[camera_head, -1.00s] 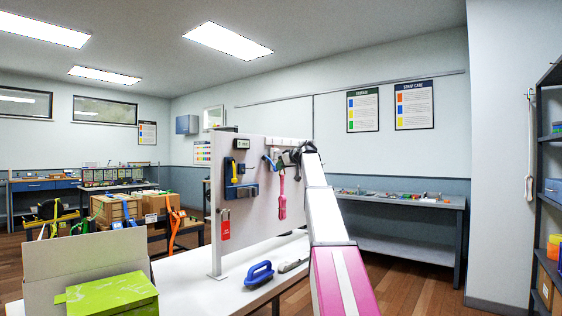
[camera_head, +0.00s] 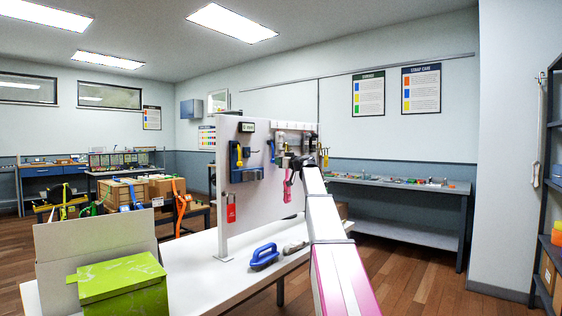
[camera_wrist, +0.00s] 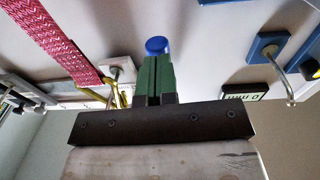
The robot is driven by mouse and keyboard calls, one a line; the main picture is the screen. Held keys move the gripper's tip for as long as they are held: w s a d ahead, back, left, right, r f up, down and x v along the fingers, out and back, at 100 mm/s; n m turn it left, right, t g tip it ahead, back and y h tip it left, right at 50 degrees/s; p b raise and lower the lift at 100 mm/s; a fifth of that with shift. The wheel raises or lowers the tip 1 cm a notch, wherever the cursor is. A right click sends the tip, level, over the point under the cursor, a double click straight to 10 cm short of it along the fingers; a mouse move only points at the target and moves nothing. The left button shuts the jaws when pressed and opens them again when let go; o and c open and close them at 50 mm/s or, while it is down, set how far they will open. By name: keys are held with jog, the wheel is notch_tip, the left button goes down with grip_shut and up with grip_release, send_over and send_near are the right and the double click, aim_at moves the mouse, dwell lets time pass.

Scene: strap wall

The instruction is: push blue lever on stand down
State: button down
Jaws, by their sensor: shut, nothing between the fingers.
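My gripper (camera_wrist: 155,80) has green fingers, held together and empty, in front of the white upright board (camera_head: 275,205). In the wrist view a round blue knob (camera_wrist: 157,45) shows right at the fingertips; I cannot tell whether they touch it. It looks like the end of the blue lever, and its shaft and stand are hidden. In the head view a slim blue piece (camera_head: 271,150) on the board, left of my gripper, may be the same lever. The fingertips are too small to make out there.
A pink strap (camera_wrist: 50,40) hangs close to my gripper, with a yellow hook (camera_wrist: 112,92) beside it. A blue plate with a metal hook (camera_wrist: 268,47) is to the right. A blue handle (camera_head: 264,256) and a green box (camera_head: 120,286) are on the white table (camera_head: 190,270).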

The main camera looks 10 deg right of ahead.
jog(key=shift+w+a+f, duration=0.35)
jog(key=shift+w+f, duration=0.05)
dwell(0.4)
jog(key=shift+s, duration=0.1)
